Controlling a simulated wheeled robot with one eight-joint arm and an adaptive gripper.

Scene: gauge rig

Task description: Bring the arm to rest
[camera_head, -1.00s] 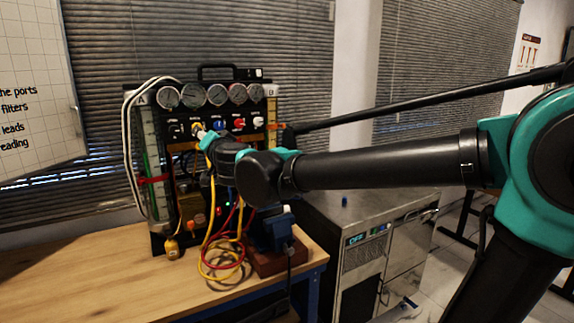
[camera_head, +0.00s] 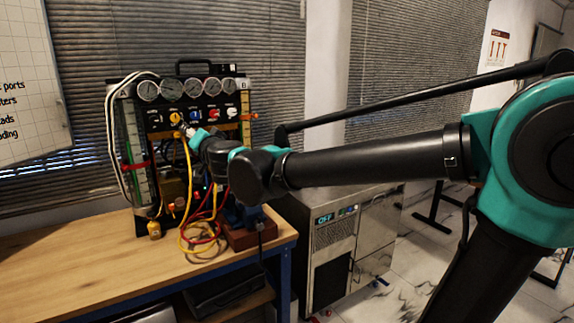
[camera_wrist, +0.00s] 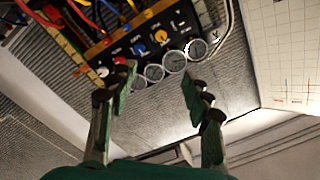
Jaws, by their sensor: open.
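My arm (camera_head: 370,158) reaches from the right across the head view to the gauge rig (camera_head: 241,83), its wrist in front of the rig's middle. My gripper (camera_wrist: 158,82) is open in the wrist view, with nothing between its two green and dark fingers. In that view the rig's knob panel (camera_wrist: 150,48) shows upside down beyond the fingertips. In the head view my fingers are small near the yellow knob (camera_head: 175,118); whether they touch the panel cannot be told.
The rig stands on a wooden bench (camera_head: 90,262). Red and yellow leads (camera_head: 186,232) hang below my wrist. A steel cabinet (camera_head: 335,225) with an "OFF" display stands right of the bench. A whiteboard (camera_head: 30,85) is at the left. Tiled floor shows at the right.

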